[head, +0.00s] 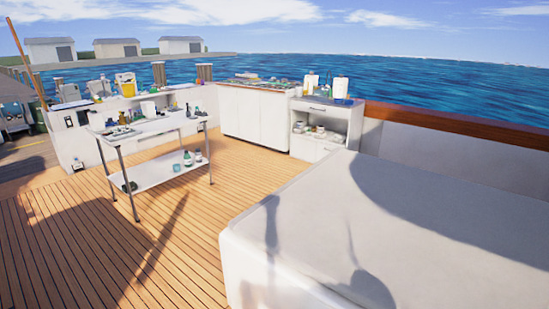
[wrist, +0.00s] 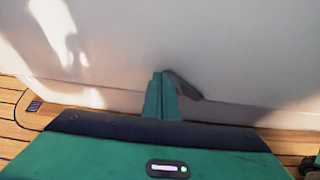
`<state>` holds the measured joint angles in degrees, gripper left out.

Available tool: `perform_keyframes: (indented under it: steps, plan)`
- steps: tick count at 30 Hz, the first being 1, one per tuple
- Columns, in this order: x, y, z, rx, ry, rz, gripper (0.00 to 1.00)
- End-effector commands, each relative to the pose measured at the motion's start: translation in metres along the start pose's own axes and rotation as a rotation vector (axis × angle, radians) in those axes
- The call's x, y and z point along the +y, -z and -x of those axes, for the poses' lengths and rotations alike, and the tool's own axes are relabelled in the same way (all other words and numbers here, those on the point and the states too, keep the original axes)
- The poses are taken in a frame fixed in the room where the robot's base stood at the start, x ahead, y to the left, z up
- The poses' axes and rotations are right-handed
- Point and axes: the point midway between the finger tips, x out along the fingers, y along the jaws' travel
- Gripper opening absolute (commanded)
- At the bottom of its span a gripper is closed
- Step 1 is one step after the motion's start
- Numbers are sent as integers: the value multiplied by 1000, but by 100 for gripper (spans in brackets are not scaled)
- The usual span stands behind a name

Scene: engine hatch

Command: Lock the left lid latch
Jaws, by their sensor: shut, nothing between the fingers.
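The wrist view shows my green gripper (wrist: 160,75) with its two fingers together and nothing between them. The fingertips point at the white side wall (wrist: 110,50) of the hatch box. A small dark grey lever (wrist: 186,87), which looks like the lid latch, slants down to the right just right of the fingertips. The fingers partly cover its left end, and I cannot tell whether they touch it. In the head view the white hatch box (head: 400,220) fills the lower right. Neither the latch nor my gripper shows there.
Wooden deck (head: 120,240) lies open left of the box. A metal table (head: 155,172) with bottles stands farther off at the left. White cabinets (head: 258,115) line the far rail. A small dark fitting (wrist: 34,106) sits in the deck in the wrist view.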

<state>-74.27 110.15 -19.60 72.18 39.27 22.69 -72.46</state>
Motion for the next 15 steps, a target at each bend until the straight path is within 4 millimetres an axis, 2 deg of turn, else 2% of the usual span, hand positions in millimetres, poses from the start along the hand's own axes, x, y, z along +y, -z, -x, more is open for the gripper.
perform_keyframes:
  steps: [15]
  plan:
    - [-6,-1,-2,-1,5,-1,0]
